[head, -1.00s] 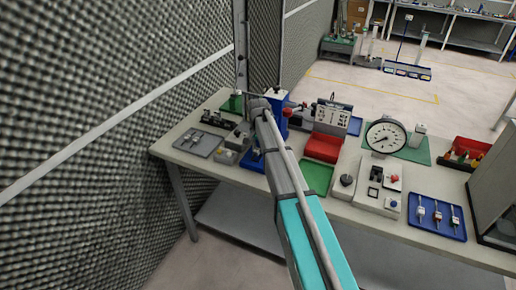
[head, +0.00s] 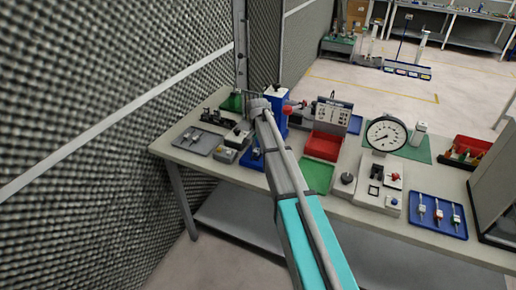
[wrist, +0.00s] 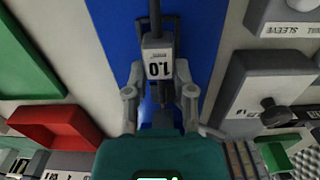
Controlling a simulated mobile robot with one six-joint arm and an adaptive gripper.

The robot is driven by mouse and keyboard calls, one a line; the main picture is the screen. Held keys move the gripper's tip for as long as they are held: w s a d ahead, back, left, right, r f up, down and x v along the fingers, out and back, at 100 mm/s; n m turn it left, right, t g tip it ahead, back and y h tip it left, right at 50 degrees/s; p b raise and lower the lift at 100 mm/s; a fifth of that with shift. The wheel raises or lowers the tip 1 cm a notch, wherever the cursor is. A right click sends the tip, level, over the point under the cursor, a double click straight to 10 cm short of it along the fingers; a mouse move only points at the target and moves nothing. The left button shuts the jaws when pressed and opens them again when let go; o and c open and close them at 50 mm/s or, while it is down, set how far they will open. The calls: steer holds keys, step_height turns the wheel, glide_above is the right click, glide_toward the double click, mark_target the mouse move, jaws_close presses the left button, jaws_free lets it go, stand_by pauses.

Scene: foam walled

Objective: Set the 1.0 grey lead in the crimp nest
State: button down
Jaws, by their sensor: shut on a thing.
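My gripper (wrist: 158,100) is shut on the grey lead (wrist: 158,50), whose white label reads 1.0 upside down in the wrist view. The lead lies between the two fingers, with a dark cable or rod running toward the top of the picture. Behind it is a blue surface (wrist: 205,35), which looks like the base of the blue press (head: 276,103). In the head view my arm covers the gripper and the lead. I cannot make out the crimp nest clearly, nor tell whether the lead touches it.
A grey tray (head: 187,147) lies left of the press. A green tray (head: 318,177), a red bin (head: 322,146) and a dial gauge (head: 386,133) stand to the right. A blue tray (head: 449,230) holds several leads. A foam wall (head: 90,150) is close on the left.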

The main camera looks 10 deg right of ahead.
steer(key=shift+f+b, duration=0.55)
steer(key=shift+c, duration=1.9)
jaws_free()
steer(key=shift+r, duration=0.2)
